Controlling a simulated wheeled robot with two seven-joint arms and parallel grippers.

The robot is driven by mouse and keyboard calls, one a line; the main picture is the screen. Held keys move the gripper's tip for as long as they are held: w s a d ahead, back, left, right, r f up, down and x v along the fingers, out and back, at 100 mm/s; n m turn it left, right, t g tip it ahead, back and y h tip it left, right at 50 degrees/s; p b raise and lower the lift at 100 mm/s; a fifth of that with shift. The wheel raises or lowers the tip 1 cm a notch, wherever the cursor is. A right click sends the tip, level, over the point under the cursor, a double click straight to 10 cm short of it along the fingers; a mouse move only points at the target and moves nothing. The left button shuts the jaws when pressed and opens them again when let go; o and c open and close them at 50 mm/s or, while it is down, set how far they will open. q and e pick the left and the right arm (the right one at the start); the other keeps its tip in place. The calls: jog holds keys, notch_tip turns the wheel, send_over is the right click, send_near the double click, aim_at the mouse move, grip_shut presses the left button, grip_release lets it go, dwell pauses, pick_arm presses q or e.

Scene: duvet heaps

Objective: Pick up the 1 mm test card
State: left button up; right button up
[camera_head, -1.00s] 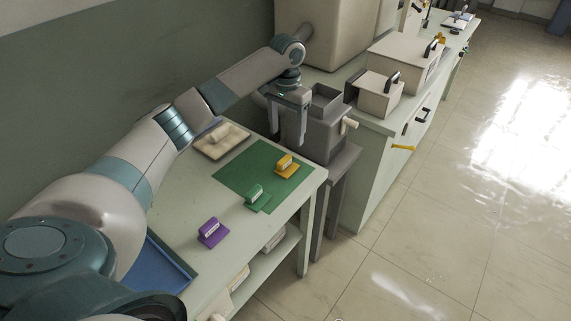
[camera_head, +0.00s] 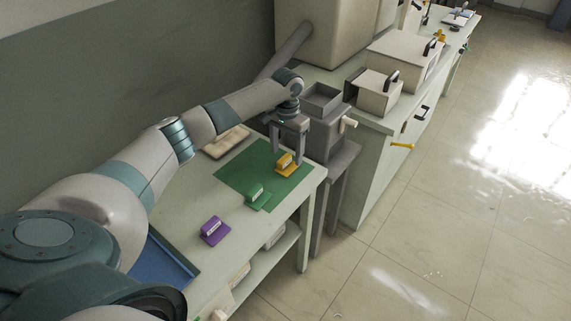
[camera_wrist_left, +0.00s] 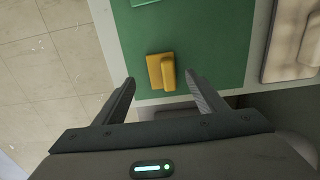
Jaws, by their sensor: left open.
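Three small test cards with raised grip blocks are in the head view: a yellow card (camera_head: 286,163), a green card (camera_head: 256,195) and a purple card (camera_head: 212,230). Their labels are too small to read, so I cannot tell which is the 1 mm card. The yellow card lies on the green mat (camera_head: 240,171), and the green card is at the mat's front edge. My left gripper (camera_head: 288,153) is open and empty above the yellow card. In the left wrist view, the yellow card (camera_wrist_left: 153,72) shows just beyond and between the fingertips (camera_wrist_left: 160,79). My right gripper is not in view.
A grey machine with an open-topped hopper (camera_head: 322,100) stands just past the table's far end. A blue tray (camera_head: 160,265) lies at the near end.

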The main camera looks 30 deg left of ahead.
aim_at(287, 167)
pick_arm(q)
jog(key=shift+w+a+f+p, duration=0.15)
jog(key=shift+f+p, duration=0.25)
jog(key=shift+f, duration=0.2)
jog(key=shift+w+f+p, duration=0.2)
jog(key=shift+f+p, duration=0.3)
jog(key=shift+f, duration=1.45)
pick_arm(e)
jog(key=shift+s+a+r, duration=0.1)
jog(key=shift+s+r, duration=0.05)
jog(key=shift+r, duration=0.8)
pick_arm(q)
jog(key=c, duration=1.1)
jog(key=shift+c, duration=0.2)
jog(key=shift+r, duration=0.2)
